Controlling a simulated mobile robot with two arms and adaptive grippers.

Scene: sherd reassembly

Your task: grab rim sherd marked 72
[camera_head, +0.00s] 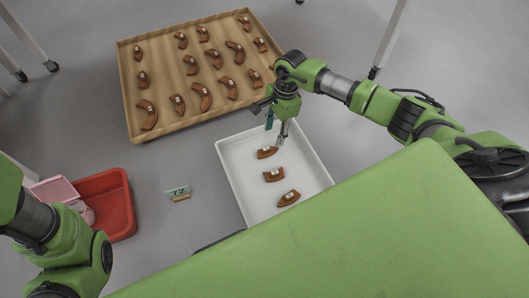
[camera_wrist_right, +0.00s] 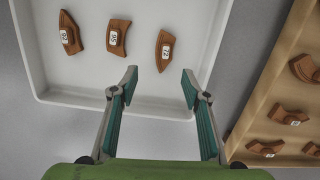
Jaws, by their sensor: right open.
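The rim sherd marked 72 (camera_wrist_right: 165,50) is a curved brown piece with a white label, lying in the white tray (camera_wrist_right: 80,95). In the head view this sherd (camera_head: 266,153) is the uppermost of three in the tray. My right gripper (camera_wrist_right: 160,82) is open and empty, its fingertips pointing toward the sherd with a gap between them and it. In the head view the right gripper (camera_head: 282,139) hangs over the tray's upper part, just beside the sherd. My left arm shows at the lower left, but its fingers are out of view.
Two other labelled sherds, a middle one (camera_head: 274,174) and a lower one (camera_head: 289,198), share the tray. A wooden tray (camera_head: 175,128) with many sherds lies at upper left. A small card reading 72 (camera_head: 178,191) and a red bin (camera_head: 122,205) stand left of the white tray.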

